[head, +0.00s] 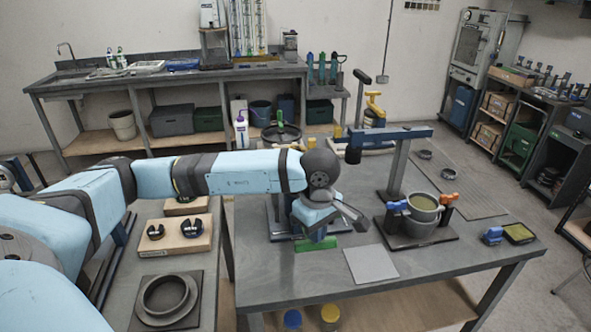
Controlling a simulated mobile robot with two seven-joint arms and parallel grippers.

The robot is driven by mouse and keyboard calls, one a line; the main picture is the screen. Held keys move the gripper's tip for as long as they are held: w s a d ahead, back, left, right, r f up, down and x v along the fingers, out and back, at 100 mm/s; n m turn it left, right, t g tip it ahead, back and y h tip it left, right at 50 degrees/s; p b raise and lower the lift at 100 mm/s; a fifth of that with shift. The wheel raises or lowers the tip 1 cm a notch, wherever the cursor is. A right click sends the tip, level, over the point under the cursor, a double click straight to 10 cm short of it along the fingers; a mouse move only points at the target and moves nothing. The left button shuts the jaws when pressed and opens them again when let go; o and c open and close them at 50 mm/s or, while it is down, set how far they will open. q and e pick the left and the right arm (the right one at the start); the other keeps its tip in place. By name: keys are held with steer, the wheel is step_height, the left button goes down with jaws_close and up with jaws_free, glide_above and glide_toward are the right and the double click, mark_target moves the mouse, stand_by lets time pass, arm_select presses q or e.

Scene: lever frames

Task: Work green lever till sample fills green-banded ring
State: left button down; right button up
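My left arm comes in from the left, and its gripper (345,216) is over the middle of the table, pointing down and right. The dark fingers partly overlap, so their opening is unclear. A green block (316,244) shows low beside the gripper, partly hidden by it. I cannot tell whether it belongs to the green lever or whether the gripper touches it. A grey cylindrical ring (424,208) with olive-coloured contents stands on a dark base, between orange and blue clamps. No green band is clearly visible on it. My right gripper is not in view.
A post with a blue crossbeam (392,134) stands behind the ring. A yellow-handled device (374,106) is at the back. A flat grey plate (371,264) lies in front. A blue and olive item (519,233) is at the right edge. Small rings (447,171) lie behind.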

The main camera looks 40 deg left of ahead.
arm_select(q)
steer(key=shift+s+f+b, duration=0.1)
steer(key=shift+f+b, duration=0.95)
steer(key=shift+f, duration=0.4)
steer(key=shift+s+d+f+b, duration=0.1)
steer(key=shift+d+f+b, duration=0.1)
steer(key=shift+f+b, duration=0.9)
steer(key=shift+d+f+b, duration=0.1)
steer(key=shift+f+b, duration=0.3)
steer(key=shift+f, duration=0.25)
steer(key=shift+r, duration=0.2)
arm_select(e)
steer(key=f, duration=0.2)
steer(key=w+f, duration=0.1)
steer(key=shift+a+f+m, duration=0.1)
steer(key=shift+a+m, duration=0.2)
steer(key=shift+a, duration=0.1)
arm_select(q)
steer(key=shift+r, duration=0.1)
step_height(320, 180, up, 14)
steer(key=p, duration=0.7)
glide_above(315, 249)
steer(key=w+a, duration=0.2)
steer(key=shift+r, duration=0.2)
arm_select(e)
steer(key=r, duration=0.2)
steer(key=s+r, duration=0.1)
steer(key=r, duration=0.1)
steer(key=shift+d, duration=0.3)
